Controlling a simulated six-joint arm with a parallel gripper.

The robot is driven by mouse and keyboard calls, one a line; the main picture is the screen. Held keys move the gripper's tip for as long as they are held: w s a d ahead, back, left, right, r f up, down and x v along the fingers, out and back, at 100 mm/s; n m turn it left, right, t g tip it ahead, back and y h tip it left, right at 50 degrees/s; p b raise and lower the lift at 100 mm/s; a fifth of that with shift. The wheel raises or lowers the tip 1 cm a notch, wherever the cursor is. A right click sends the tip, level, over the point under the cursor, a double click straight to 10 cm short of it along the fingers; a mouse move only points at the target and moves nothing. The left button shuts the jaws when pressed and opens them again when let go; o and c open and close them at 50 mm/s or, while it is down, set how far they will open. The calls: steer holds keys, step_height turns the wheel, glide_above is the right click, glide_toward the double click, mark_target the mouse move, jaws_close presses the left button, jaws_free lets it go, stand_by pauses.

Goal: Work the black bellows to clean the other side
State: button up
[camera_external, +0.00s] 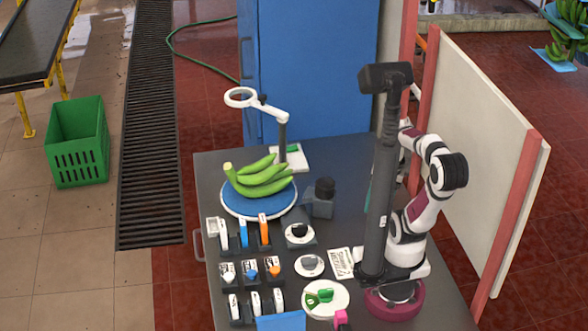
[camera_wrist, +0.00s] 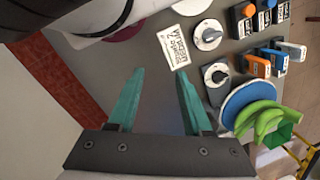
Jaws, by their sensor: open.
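A black round-topped thing that looks like the bellows (camera_external: 324,189) stands on a dark grey block, right of the turntable. I cannot make it out in the wrist view. A bunch of green bananas (camera_external: 260,180) lies on the round blue turntable (camera_external: 233,203) with a white rim. The bananas (camera_wrist: 262,118) and turntable (camera_wrist: 236,100) also show at the right of the wrist view. My gripper (camera_wrist: 162,75) is open, its two teal fingers apart with only grey tabletop visible between them. In the external view it is mostly hidden behind my dark upright link.
A magnifier lamp (camera_external: 258,103) stands behind the bananas. Several switches and dials, including a black knob (camera_external: 299,231), fill the table's front left. A printed card (camera_external: 342,262) lies nearby. A white panel (camera_external: 480,150) stands right of my arm. A blue cabinet (camera_external: 310,70) is behind.

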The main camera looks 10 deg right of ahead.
steer(key=shift+c, duration=0.2)
jaws_close()
stand_by(1.4)
